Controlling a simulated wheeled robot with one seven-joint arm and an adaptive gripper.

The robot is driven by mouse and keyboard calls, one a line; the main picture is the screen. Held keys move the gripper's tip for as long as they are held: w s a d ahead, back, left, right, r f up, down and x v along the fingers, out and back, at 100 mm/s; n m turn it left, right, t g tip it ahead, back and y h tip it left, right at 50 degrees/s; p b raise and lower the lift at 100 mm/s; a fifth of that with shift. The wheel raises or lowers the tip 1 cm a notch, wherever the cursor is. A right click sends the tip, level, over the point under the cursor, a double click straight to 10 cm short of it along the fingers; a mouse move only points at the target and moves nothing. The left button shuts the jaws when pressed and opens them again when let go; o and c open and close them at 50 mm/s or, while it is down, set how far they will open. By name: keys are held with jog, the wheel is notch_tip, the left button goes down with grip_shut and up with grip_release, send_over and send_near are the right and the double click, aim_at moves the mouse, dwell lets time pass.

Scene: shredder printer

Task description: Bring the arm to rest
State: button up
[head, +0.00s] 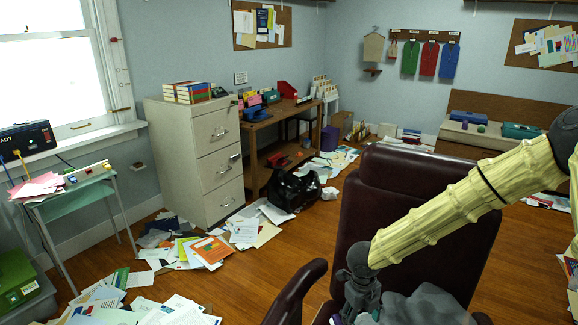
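My arm (460,205) has pale yellow ribbed covers and reaches in from the right edge, slanting down to the left across the front of a dark maroon chair. Its dark grey end, with my gripper (362,295), points down over the chair seat near the bottom edge. The fingertips are not clear there, so I cannot tell whether it is open, shut or holding anything. A grey lumpy thing (425,305) lies just right of it; whether they touch is unclear.
The maroon chair (400,200) stands close in front, with an armrest (295,295) at left. Papers (205,250) litter the floor by a filing cabinet (200,150). A black bag (293,190) lies by the wooden desk (275,130). Wood floor (250,290) is bare left of the chair.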

jog(key=s+d+f+n, duration=0.1)
jog(key=s+f+n, duration=0.3)
jog(key=s+n, duration=0.1)
jog(key=s+d+f+n+t+h, duration=0.1)
jog(key=s+f+n, duration=0.4)
jog(key=s+d+f+n, duration=0.1)
jog(key=s+f+n, duration=0.4)
jog(key=shift+d+n+t+h, duration=0.3)
jog(key=shift+n+h, duration=0.1)
jog(key=s+f+n, duration=0.1)
jog(key=s+n, duration=0.1)
jog(key=s+f+n, duration=0.1)
jog(key=s+n, duration=0.1)
jog(key=s, duration=0.1)
jog(key=s+f+n, duration=0.1)
jog(key=s+n, duration=0.1)
jog(key=shift+s+a+n+y, duration=0.15)
jog(key=shift+s+n+y, duration=0.15)
jog(key=shift+s+y, duration=0.1)
jog(key=s+n+g+y, duration=0.2)
jog(key=s+n, duration=0.6)
jog(key=s, duration=0.4)
notch_tip(320, 180, down, 23)
jog(key=b, duration=2.2)
notch_tip(320, 180, up, 17)
jog(key=p, duration=1.7)
jog(key=shift+s+a+r, duration=0.15)
jog(key=shift+a, duration=0.25)
